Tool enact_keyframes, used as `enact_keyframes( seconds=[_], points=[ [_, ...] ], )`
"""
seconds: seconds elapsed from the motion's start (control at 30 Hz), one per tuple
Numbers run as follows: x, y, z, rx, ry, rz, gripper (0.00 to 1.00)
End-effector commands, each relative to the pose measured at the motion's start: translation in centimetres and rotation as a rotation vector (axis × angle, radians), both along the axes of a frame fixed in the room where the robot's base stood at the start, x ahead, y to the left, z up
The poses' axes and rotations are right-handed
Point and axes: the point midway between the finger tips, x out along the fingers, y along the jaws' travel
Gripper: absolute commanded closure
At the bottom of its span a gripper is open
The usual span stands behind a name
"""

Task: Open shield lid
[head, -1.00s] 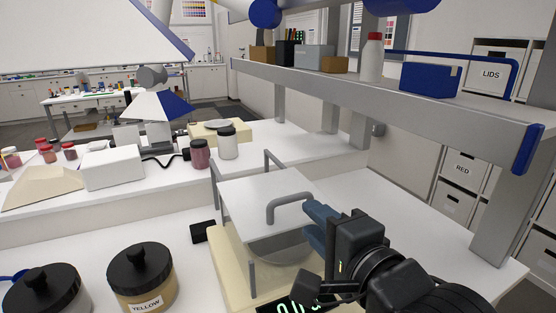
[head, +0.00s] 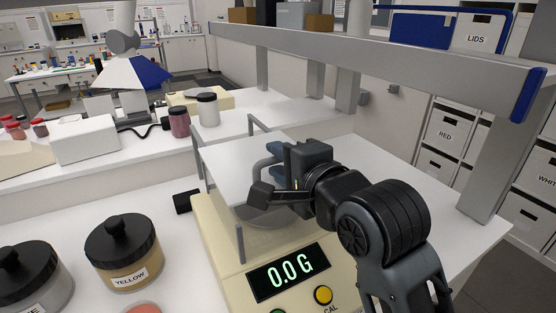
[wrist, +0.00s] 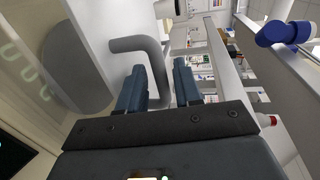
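The scale (head: 210,240) stands on the bench, and its display reads 0.0 G. The pale flat shield lid (head: 228,156) lies level over the weighing pan (head: 262,216). The lid's grey bar handle (head: 262,166) is partly hidden behind my gripper (head: 276,162) in the head view. In the wrist view the handle (wrist: 157,66) runs between the two blue fingers of my gripper (wrist: 159,82). The fingers stand apart with a gap on each side of the bar, so it does not look gripped.
A YELLOW jar (head: 123,252) and another black-lidded jar (head: 27,275) stand left of the scale. A steel shelf (head: 390,68) crosses behind and to the right. The bench right of the scale is mostly clear apart from my arm.

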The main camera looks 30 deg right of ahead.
Motion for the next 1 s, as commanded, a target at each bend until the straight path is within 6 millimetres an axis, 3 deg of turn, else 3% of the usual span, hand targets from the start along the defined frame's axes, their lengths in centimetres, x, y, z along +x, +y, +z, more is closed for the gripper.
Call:
enact_keyframes(
  seconds=[0.43, 0.77, 1.0],
  points=[
    [0.97, -0.01, -0.20, 0.000, -0.001, 0.000, 0.67],
    [0.95, -0.02, -0.23, 0.000, 0.000, 0.000, 0.99],
    [0.95, -0.02, -0.25, 0.000, 0.000, 0.000, 1.00]
  ],
)
